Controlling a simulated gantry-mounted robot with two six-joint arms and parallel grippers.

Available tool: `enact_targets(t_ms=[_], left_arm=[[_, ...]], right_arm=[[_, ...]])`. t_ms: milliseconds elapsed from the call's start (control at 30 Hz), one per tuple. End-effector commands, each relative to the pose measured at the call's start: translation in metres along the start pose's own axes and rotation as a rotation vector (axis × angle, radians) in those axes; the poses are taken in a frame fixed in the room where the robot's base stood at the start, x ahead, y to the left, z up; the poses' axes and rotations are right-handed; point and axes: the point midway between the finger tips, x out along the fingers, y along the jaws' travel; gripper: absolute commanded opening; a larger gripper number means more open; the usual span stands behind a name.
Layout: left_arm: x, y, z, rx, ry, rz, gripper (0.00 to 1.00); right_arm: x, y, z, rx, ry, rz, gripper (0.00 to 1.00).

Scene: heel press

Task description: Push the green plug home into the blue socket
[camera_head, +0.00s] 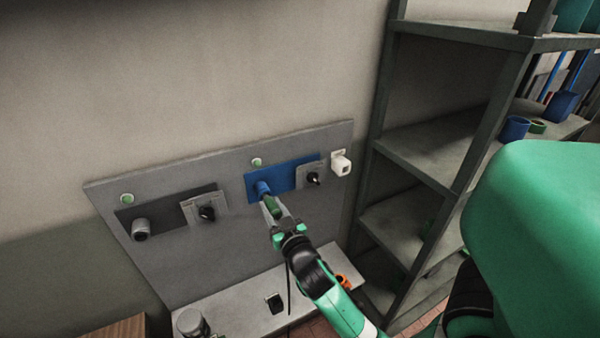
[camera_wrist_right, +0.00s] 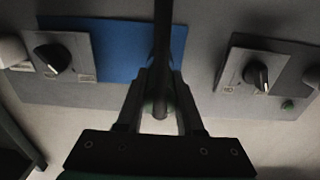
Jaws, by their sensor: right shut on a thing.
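The blue socket (camera_head: 263,188) sticks out from a blue plate (camera_head: 290,176) on the grey wall panel. My right gripper (camera_head: 269,207) is at the socket's front, shut on the green plug (camera_head: 274,202), which shows only partly between the fingers. The plug points at the socket and its front end meets the socket or is very close; I cannot tell how deep it sits. In the right wrist view the gripper (camera_wrist_right: 160,108) has a dark shape between its fingers, and the blue plate (camera_wrist_right: 115,50) lies behind. My left gripper is not in view.
A grey socket (camera_head: 141,229) and a black knob (camera_head: 207,213) are at the panel's left. Another black knob (camera_head: 313,179) and a white adapter (camera_head: 341,164) are right of the blue plate. A shelf rack (camera_head: 420,155) stands at right; a ledge (camera_head: 240,317) lies below.

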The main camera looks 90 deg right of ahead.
Motion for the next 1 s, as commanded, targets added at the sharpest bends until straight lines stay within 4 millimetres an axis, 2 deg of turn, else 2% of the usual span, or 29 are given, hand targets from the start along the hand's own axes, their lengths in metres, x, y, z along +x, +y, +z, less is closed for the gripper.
enact_targets(t_ms=[700,733,900,1000], left_arm=[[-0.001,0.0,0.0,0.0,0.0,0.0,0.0],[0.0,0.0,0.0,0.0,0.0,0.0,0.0],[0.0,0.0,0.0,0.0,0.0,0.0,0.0],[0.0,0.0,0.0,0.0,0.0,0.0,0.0]], right_arm=[[0.015,0.0,-0.001,0.0,0.001,0.0,0.0],[0.015,0.0,-0.001,0.0,0.001,0.0,0.4],[0.014,0.0,0.0,0.0,0.001,0.0,0.7],[0.014,0.0,0.0,0.0,0.001,0.0,0.71]])
